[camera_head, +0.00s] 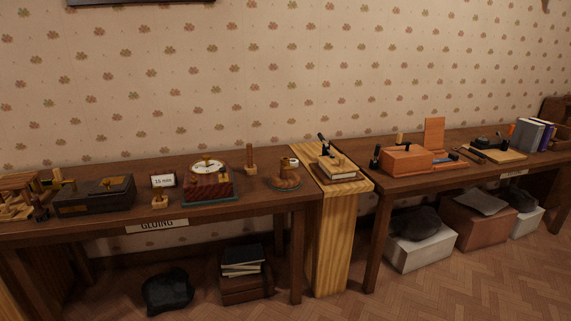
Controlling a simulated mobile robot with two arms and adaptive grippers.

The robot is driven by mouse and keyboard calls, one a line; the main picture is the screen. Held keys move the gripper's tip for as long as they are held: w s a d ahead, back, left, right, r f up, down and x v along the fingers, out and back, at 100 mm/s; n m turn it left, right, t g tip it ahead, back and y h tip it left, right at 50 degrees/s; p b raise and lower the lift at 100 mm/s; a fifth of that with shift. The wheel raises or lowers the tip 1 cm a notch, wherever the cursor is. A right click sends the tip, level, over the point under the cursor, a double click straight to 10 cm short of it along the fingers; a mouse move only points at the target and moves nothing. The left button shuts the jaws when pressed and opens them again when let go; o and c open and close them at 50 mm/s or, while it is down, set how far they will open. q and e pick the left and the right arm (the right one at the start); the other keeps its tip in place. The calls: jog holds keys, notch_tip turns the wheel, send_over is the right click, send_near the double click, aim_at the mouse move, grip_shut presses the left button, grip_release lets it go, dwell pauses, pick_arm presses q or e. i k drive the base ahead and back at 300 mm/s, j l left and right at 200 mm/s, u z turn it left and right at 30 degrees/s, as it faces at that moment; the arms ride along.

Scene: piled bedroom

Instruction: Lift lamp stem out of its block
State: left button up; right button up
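A short upright wooden stem (249,154) stands in a small wooden block (250,170) near the back of the left table (225,211). It looks like the lamp stem in its block, though it is too small to be certain. A dark upright piece (324,144) also stands behind the books on the narrow light-wood stand; I cannot tell what it is. Neither of my grippers shows in the head view.
Left of the stem sit a round white dial on a red box (209,188) and a dark case (95,194). Books (338,171) lie on the stand. The right table holds an orange-brown box (406,161).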

aim_at(250, 155)
jog(key=i+l+u, duration=0.15)
jog(key=i+l, duration=0.25)
jog(key=i, duration=0.25)
jog(key=i+l+u, duration=0.15)
jog(key=i+l, duration=0.35)
jog(key=i, duration=0.15)
